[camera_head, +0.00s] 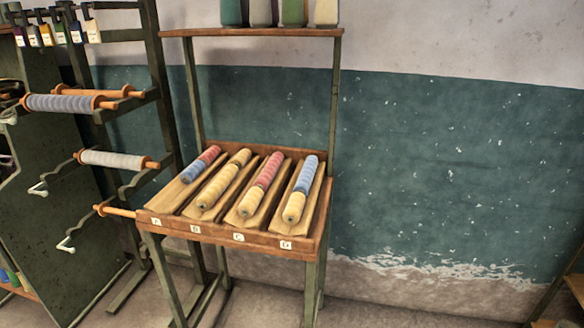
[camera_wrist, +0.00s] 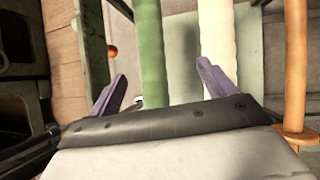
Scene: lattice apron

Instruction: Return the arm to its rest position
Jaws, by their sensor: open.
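My gripper (camera_wrist: 162,72) shows in the wrist view, with its two purple fingers spread wide apart. Nothing is clamped between them. A green roll (camera_wrist: 150,45) and a cream roll (camera_wrist: 217,40) run up the picture beyond the fingers; how far off they are I cannot tell. In the head view neither my arm nor my gripper shows.
A wooden stand (camera_head: 215,235) holds several wound rolls in sloped troughs, with cones on its upper shelf (camera_head: 250,33). At left, a rack carries a blue-grey roll (camera_head: 60,103) and a pale roll (camera_head: 112,159) on orange rods. The wall at right is bare.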

